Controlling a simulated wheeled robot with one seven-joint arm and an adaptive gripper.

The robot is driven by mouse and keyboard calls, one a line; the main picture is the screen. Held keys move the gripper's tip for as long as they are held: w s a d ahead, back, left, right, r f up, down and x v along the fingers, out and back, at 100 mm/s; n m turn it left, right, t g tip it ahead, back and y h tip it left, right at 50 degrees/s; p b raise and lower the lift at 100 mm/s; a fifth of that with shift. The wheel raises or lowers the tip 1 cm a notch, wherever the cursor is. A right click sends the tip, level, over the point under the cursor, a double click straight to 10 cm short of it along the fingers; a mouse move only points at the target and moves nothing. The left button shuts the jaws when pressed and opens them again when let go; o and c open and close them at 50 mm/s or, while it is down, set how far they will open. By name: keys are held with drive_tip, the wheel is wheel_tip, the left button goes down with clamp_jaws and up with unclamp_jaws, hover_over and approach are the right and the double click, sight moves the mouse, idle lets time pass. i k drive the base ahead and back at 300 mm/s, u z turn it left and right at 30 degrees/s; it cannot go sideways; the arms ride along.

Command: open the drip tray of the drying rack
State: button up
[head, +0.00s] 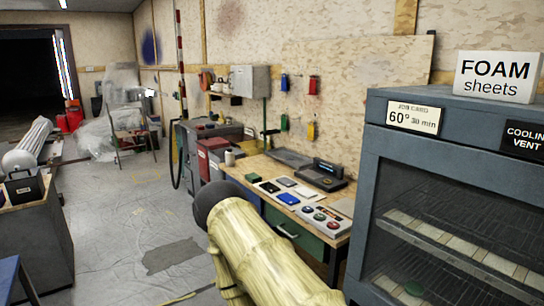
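The drying rack is probably the blue-grey cabinet (369,165) at the right edge of the head view. It has an open-looking or clear front with wire shelves inside. The cabinet's lower part is cut off by the bottom of the picture, and no drip tray can be made out. My arm, with a pale bamboo-like surface, rises at the bottom middle, left of the cabinet. My gripper is not in view.
A wooden workbench (257,168) with small tools and coloured items stands left of the cabinet, against the wall. A foam sheets sign (498,77) stands on the cabinet. A grey box-like unit (40,240) stands at far left. Open sheeted floor (120,215) lies between.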

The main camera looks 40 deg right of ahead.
sight(297, 161)
drive_tip(key=z, duration=0.25)
drive_tip(key=i, duration=1.65)
drive_tip(key=z, duration=0.35)
